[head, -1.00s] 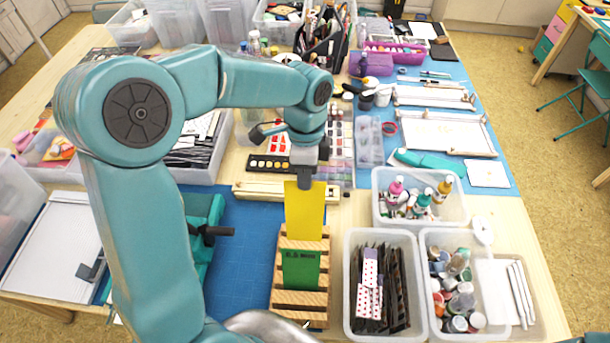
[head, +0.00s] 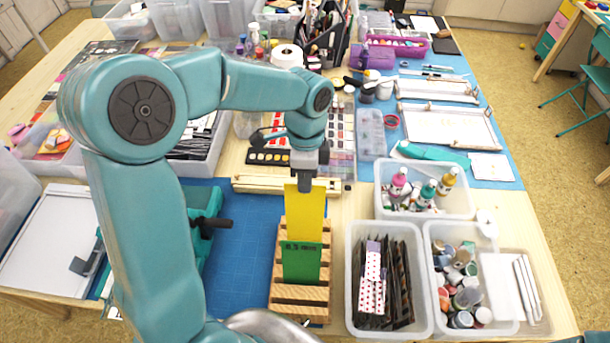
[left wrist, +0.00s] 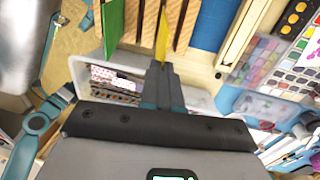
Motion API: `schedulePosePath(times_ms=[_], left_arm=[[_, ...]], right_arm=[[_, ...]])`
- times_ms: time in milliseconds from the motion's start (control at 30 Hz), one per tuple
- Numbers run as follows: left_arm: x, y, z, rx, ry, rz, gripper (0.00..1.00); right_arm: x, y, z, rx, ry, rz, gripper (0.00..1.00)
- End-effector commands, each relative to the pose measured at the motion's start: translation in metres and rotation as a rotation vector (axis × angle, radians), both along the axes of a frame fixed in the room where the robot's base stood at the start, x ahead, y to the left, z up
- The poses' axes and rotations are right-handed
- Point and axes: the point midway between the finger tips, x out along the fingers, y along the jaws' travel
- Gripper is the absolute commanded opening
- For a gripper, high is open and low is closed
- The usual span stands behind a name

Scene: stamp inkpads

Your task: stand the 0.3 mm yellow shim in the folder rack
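The yellow shim (head: 305,212) is upright, held at its top edge by my left gripper (head: 304,184), which is shut on it. The wooden folder rack (head: 301,302) lies below on the blue mat. A green shim (head: 301,262) with printed lettering stands in the rack, in front of the yellow shim, and hides its lower edge in the head view. In the left wrist view the yellow shim (left wrist: 162,35) shows edge-on at the gripper tip, over or between slats of the rack (left wrist: 183,22); whether it is seated I cannot tell. The green shim (left wrist: 114,25) is apart beside it. My right gripper is not in view.
A clear bin of dark folders (head: 386,335) stands close right of the rack, with a bin of jars (head: 463,285) beyond it. A bin of bottles (head: 421,196) is behind. The blue mat (head: 244,255) left of the rack is clear.

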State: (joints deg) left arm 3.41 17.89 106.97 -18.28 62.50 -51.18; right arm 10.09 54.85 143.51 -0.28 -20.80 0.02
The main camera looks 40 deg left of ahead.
Motion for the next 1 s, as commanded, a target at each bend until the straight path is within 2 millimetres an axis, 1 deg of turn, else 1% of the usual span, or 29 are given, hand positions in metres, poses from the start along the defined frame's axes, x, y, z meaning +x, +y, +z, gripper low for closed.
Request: schedulePosePath(times_ms=[33, 400, 500, 633, 867, 900, 967, 1000], left_arm=[[-0.001, 0.0, -0.011, 0.0, 0.001, 0.0, 0.0], [-0.006, -0.003, -0.05, 0.0, 0.001, 0.0, 0.0], [-0.007, -0.004, -0.058, 0.0, 0.001, 0.001, 0.0], [-0.008, -0.004, -0.062, 0.0, 0.0, 0.001, 0.0], [-0.008, -0.004, -0.061, 0.0, 0.0, 0.001, 0.0], [-0.008, -0.004, -0.061, 0.0, 0.0, 0.001, 0.05], [-0.008, -0.004, -0.061, 0.0, 0.0, 0.001, 0.24], [-0.008, -0.004, -0.061, 0.0, 0.0, 0.001, 0.31]], right_arm=[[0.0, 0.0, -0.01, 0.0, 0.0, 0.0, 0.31], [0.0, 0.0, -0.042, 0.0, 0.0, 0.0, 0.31], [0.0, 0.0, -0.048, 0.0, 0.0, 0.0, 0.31], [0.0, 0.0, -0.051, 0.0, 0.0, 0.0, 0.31], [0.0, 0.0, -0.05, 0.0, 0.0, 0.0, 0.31], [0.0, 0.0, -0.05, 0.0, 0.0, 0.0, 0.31], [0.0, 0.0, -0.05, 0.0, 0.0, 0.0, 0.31], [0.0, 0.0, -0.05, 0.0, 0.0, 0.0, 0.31]])
